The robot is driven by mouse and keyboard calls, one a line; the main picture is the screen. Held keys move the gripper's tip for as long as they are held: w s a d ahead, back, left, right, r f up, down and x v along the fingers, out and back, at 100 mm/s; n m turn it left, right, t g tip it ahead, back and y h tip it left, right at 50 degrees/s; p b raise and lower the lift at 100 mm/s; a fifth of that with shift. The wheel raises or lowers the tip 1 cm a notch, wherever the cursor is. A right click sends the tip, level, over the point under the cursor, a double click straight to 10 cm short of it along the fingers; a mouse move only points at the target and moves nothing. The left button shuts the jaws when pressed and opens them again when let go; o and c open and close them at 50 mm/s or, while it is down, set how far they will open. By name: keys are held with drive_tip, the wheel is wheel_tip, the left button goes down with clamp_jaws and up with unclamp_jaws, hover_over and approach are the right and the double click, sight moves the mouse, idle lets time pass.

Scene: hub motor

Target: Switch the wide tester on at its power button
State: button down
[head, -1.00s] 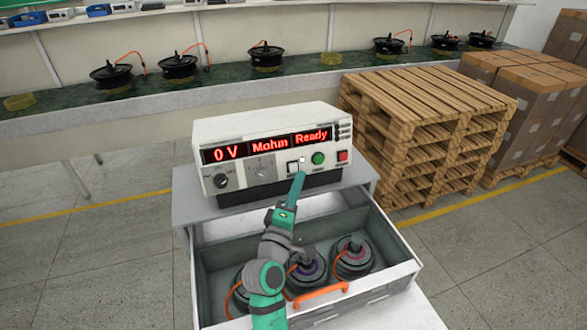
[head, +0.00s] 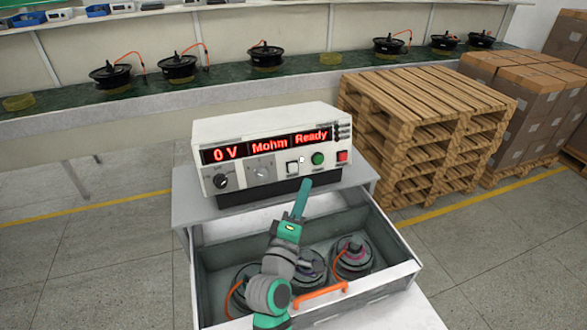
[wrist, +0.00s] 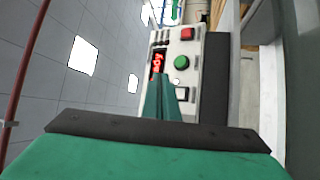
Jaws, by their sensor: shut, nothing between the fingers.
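The wide tester (head: 270,130) is a white box on a grey cabinet. Its red display is lit and reads "0 V", "Mohm" and "Ready". My gripper (head: 305,183) is shut and empty, in front of and below the white button, apart from the panel. In the wrist view my gripper (wrist: 165,85) points at the panel, with the green button (wrist: 181,62) and red button (wrist: 187,33) beyond its tip; it partly covers the display.
An open drawer (head: 385,285) with an orange handle (head: 320,294) and several motors sits below my arm. Wooden pallets (head: 425,130) and cardboard boxes stand to the right. A long bench with several motors runs behind.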

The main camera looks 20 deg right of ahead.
drive_tip(key=s, duration=0.2)
drive_tip(key=s+r, duration=0.1)
drive_tip(key=s, duration=0.1)
drive_tip(key=shift+s+d+r, duration=0.1)
drive_tip(key=shift+s, duration=0.2)
idle(0.4)
